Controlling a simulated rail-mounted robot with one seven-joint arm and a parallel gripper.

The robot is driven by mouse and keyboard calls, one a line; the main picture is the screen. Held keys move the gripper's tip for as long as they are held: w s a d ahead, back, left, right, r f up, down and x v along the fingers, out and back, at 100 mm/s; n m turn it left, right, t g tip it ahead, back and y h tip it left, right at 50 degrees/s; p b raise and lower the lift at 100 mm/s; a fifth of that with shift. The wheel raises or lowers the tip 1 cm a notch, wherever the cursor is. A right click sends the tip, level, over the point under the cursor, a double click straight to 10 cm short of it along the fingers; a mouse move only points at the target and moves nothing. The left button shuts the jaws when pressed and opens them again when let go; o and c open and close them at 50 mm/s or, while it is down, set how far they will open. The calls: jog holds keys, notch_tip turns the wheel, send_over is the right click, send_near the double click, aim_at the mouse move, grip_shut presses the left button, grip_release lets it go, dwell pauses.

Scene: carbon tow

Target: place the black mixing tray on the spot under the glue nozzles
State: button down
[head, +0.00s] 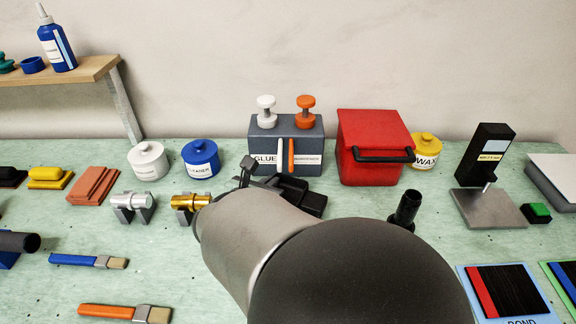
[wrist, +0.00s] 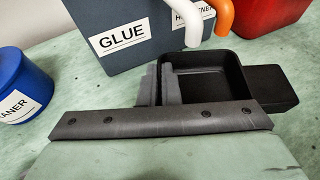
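The black mixing tray (wrist: 235,78) lies in front of the glue dispenser, with its block-like handle (wrist: 275,88) to the right. In the head view the tray (head: 312,201) is partly hidden behind my arm. My gripper (wrist: 160,85) has one finger outside the tray's left wall and one inside, closed on that wall. The dispenser (head: 260,131) is a dark grey box labelled GLUE and HARDENER. Its white nozzle (wrist: 194,28) and orange nozzle (wrist: 222,16) hang over the tray's back edge. The spot under them is hidden by the tray, and its exact alignment is unclear.
A red lidded bin (head: 373,140) stands right of the dispenser. A blue cleaner jar (head: 200,158) and a white jar (head: 148,160) stand left. A gold cylinder on a stand (head: 188,203) sits close to my arm.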

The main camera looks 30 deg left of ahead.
jog(key=shift+f, duration=0.55)
jog(key=shift+f+b, duration=0.55)
jog(key=shift+b, duration=0.1)
jog(key=c, duration=1.6)
grip_release()
jog(key=shift+o, duration=0.2)
